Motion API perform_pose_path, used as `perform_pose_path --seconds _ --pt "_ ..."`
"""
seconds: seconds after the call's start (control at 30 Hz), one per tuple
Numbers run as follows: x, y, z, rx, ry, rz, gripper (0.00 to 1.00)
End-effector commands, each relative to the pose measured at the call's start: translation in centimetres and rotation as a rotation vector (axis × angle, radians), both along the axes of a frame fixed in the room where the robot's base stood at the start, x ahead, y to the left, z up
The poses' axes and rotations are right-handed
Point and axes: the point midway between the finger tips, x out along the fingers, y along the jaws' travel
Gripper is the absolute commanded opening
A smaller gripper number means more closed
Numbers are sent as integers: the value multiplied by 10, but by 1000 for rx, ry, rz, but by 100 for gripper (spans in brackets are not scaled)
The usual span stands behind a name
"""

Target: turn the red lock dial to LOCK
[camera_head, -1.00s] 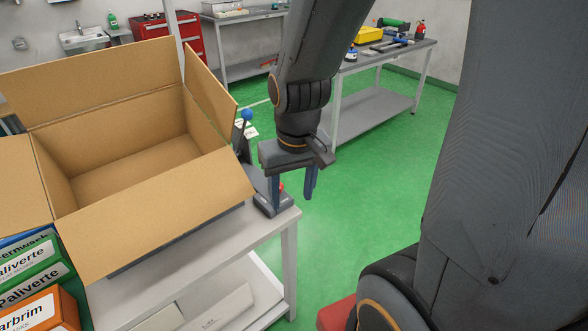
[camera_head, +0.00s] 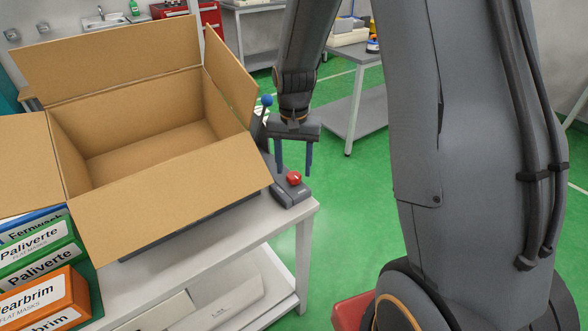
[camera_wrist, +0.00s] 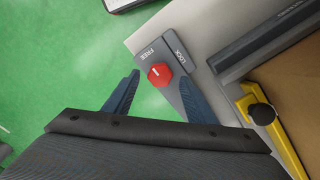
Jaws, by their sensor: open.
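The red lock dial (camera_head: 293,178) sits on a dark grey base (camera_head: 290,196) at the right end of the table. In the wrist view the red dial (camera_wrist: 159,75) carries a white mark, with the word FREE (camera_wrist: 148,55) at its upper left and LOCK (camera_wrist: 181,49) at its upper right. The white mark points up toward the FREE side. My gripper (camera_head: 294,172) is open, its two blue fingers pointing down at the dial. In the wrist view my gripper (camera_wrist: 159,92) has a finger on either side of the dial, apart from it.
A large open cardboard box (camera_head: 160,180) stands left of the dial, its flap close by. A lever with a blue knob (camera_head: 267,100) rises behind the dial. Green and orange cartons (camera_head: 45,262) are at the left.

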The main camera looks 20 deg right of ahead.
Motion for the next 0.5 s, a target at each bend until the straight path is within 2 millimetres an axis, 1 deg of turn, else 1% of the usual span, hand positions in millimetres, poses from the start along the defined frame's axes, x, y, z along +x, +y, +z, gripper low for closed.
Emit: perform_pose_path --seconds 0.1,0.2,0.5 --pt "0 0 -12 0 2 0 51" --pt "0 0 -18 0 0 1 51" --pt "0 0 -22 0 -1 1 51"
